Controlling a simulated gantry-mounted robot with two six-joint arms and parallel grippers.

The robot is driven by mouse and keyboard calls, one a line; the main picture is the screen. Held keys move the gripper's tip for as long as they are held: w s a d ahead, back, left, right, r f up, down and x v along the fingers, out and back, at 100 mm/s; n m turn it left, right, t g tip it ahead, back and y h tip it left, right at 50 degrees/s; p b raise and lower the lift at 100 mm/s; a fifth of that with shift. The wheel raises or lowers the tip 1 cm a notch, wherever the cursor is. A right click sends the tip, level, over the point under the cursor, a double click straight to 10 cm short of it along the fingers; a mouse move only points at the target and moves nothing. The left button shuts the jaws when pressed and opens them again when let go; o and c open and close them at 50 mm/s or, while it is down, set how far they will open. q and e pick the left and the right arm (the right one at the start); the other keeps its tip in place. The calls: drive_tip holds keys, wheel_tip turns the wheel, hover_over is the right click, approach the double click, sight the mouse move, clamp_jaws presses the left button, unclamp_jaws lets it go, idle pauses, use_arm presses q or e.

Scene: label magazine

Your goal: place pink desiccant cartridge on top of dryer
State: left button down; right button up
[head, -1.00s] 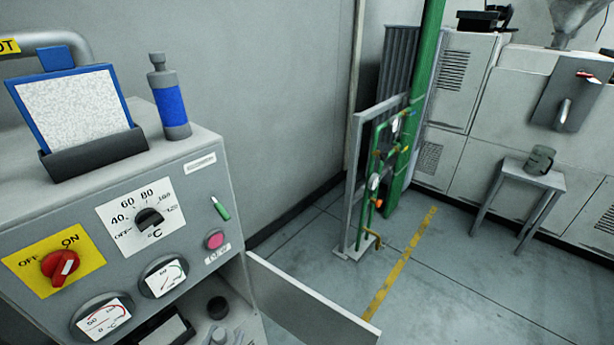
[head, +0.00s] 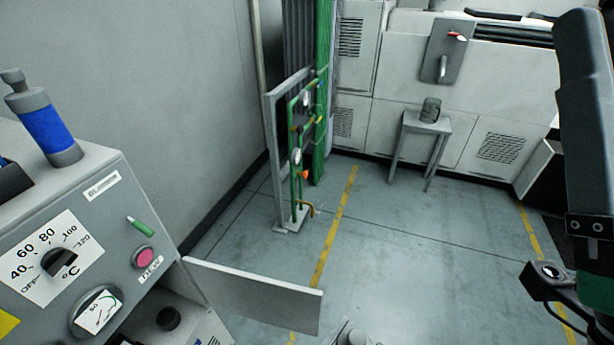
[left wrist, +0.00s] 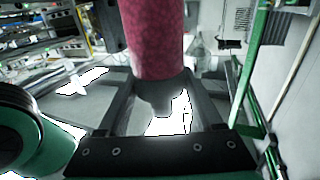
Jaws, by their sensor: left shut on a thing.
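The pink cartridge (left wrist: 153,38) stands large in the left wrist view, with a grey tapered end between the fingers. My left gripper (left wrist: 160,85) is shut on that end. Neither the cartridge nor my left gripper can be made out in the head view. The dryer (head: 120,215) appears to be the grey cabinet with the °C dial at the left of the head view, partly cut off. A grey bottle-shaped cartridge with a blue band (head: 47,130) stands on its top. My right arm shows at the right edge; its fingers are not visible.
A grey panel (head: 255,295) sticks out from the cabinet's lower right. A green pipe stand (head: 297,165) stands by the wall. The floor between is clear.

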use_arm(q)
drive_tip(key=shift+r+p, duration=0.5)
drive_tip(key=shift+r, duration=0.05)
drive_tip(key=w+a+r+n+t+y+p, duration=0.25)
drive_tip(key=a+r+p, duration=0.35)
drive_tip(key=a+p, duration=0.3)
drive_tip(key=w+a+r+n+t+y+p, duration=0.1)
drive_tip(key=a+r+n+y+p, duration=0.35)
drive_tip(key=p, duration=0.65)
drive_tip(key=s+a+r+n+y+p, duration=0.1)
drive_tip(key=s+a+r+y+p, duration=0.35)
drive_tip(key=a+r+p, duration=1)
drive_tip(key=s+f+p, duration=0.2)
drive_tip(key=s+f, duration=0.1)
drive_tip(key=f, duration=0.5)
drive_tip(key=shift+s+d+f+t, duration=0.25)
drive_tip(key=shift+d+f+t, duration=0.1)
drive_tip(key=shift+f, duration=0.05)
